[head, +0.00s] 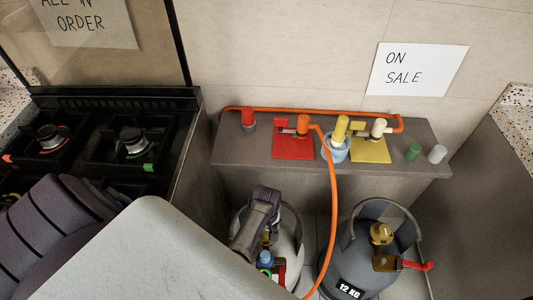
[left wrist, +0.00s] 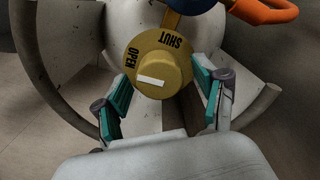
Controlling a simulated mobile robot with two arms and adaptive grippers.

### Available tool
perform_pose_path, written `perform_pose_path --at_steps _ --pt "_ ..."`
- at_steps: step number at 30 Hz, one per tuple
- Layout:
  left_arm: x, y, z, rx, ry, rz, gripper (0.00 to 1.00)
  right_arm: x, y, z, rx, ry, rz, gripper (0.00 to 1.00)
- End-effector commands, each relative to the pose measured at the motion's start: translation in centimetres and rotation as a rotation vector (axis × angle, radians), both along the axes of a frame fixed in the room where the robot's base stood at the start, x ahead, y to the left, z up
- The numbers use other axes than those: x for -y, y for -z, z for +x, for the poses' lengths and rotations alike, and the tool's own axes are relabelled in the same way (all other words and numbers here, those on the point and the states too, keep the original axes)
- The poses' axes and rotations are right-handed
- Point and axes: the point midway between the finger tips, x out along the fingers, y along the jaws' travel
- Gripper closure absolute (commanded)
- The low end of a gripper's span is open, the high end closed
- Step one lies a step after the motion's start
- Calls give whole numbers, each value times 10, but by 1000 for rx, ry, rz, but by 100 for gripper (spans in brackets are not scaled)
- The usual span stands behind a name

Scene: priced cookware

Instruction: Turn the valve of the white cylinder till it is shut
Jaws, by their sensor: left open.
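The white cylinder (head: 291,232) stands on the floor below the shelf, partly hidden by my left arm and gripper. Its yellow round valve knob (left wrist: 160,63) fills the middle of the left wrist view. The knob reads OPEN at its left and SHUT at its upper right, with a white bar on its lower part. My left gripper (left wrist: 164,84) is open, with one teal-padded finger on each side of the knob. I cannot tell whether either finger touches it. In the head view the left gripper (head: 258,225) hides most of the knob. My right gripper is not in view.
A grey 12 KG cylinder (head: 355,262) stands close on the right. An orange hose (head: 333,200) hangs from the shelf (head: 228,148) down to the white cylinder. Red and yellow fittings stand on the shelf. A black stove (head: 110,140) is at left.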

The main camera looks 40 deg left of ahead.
Motion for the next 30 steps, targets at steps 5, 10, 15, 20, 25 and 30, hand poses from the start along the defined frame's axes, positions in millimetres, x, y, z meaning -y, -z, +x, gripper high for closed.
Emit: perform_pose_path --at_steps 5,10,15,20,25,30 --pt "0 -1 0 0 0 0 29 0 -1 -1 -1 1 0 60" --pt "0 -1 0 0 0 0 56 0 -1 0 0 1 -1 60" --pt "0 -1 0 0 0 0 84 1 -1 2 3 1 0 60" --pt "0 -1 0 -1 4 0 89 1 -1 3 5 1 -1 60" --pt "0 -2 0 -2 37 1 89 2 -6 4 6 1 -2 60" --pt "0 -4 0 -1 122 2 89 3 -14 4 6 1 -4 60"
